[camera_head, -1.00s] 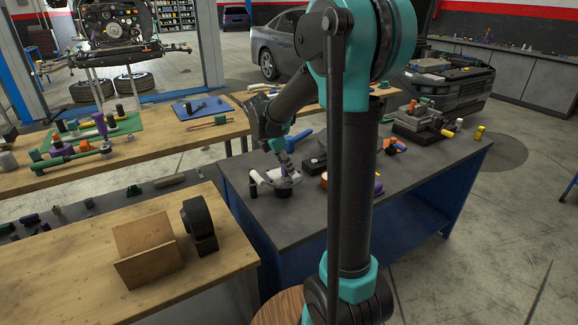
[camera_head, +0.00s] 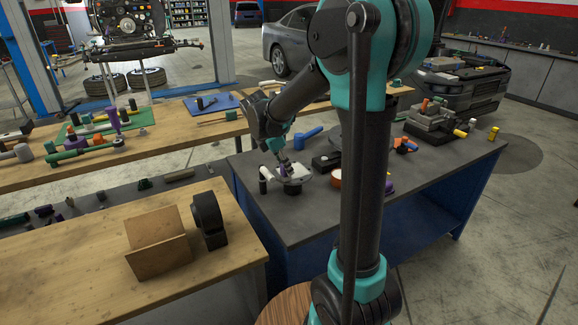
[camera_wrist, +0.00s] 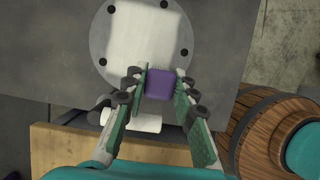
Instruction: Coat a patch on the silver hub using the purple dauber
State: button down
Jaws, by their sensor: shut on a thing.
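The silver hub (camera_wrist: 114,40) is a pale round disc with several dark holes, lying on the dark bench. It also shows in the head view (camera_head: 303,174), partly behind my arm's end. My gripper (camera_wrist: 160,84) is shut on the purple dauber (camera_wrist: 160,83), whose square purple block sits between the green finger pads. In the wrist view the dauber overlaps the hub's lower right edge. I cannot tell whether it touches the hub. In the head view my gripper (camera_head: 283,162) is over the hub; the dauber is too small there to make out clearly. No coated patch can be made out.
A white cylinder (camera_wrist: 130,121) is close to the fingers. A blue tool (camera_head: 306,138) and a black box (camera_head: 326,162) stand near the hub. The bench's front right (camera_head: 420,180) is clear.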

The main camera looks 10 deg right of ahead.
dwell(0.6)
jog(key=shift+w+d+f, duration=0.1)
jog(key=shift+w+d, duration=0.35)
jog(key=shift+d, duration=1)
jog(key=shift+w+d+r, duration=0.1)
jog(key=shift+w+d, duration=0.4)
jog(key=shift+d, duration=0.95)
jog(key=shift+w+d+f, duration=0.1)
jog(key=shift+w+d, duration=0.35)
jog(key=shift+d, duration=1)
jog(key=shift+a, duration=0.1)
jog(key=shift+s+a, duration=0.5)
jog(key=shift+a, duration=0.95)
jog(key=shift+s+a, duration=0.45)
jog(key=shift+a, duration=0.95)
jog(key=shift+s+a, duration=0.5)
jog(key=shift+a, duration=0.95)
jog(key=shift+r, duration=3.6)
